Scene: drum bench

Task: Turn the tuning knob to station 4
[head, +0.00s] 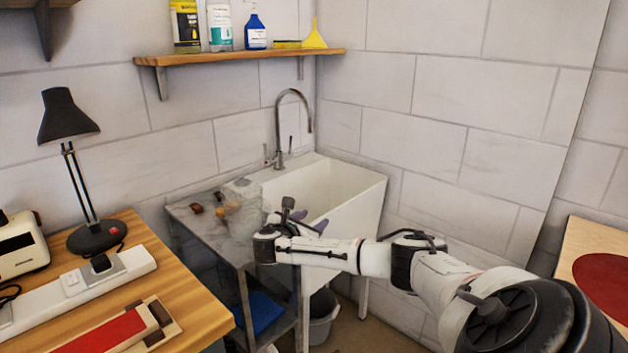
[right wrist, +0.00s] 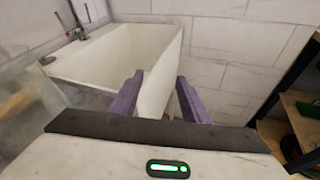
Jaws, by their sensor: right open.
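No tuning knob or station scale can be made out clearly in either view. A cream-coloured device (head: 20,252) with a dark front stands on the wooden bench at the far left of the head view, cut off by the picture edge. I cannot tell whether it is the radio. My right gripper (head: 304,220) is over the sink area, far to the right of that device. Its purple fingers show apart in the right wrist view (right wrist: 158,98), with nothing between them. My left gripper is not in view.
A black desk lamp (head: 95,236), a white power strip (head: 85,290) and a red-topped block (head: 105,332) occupy the wooden bench (head: 195,300). A white sink (head: 345,185) with a tall tap (head: 280,125) fills the corner. A shelf (head: 240,57) holds bottles above.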

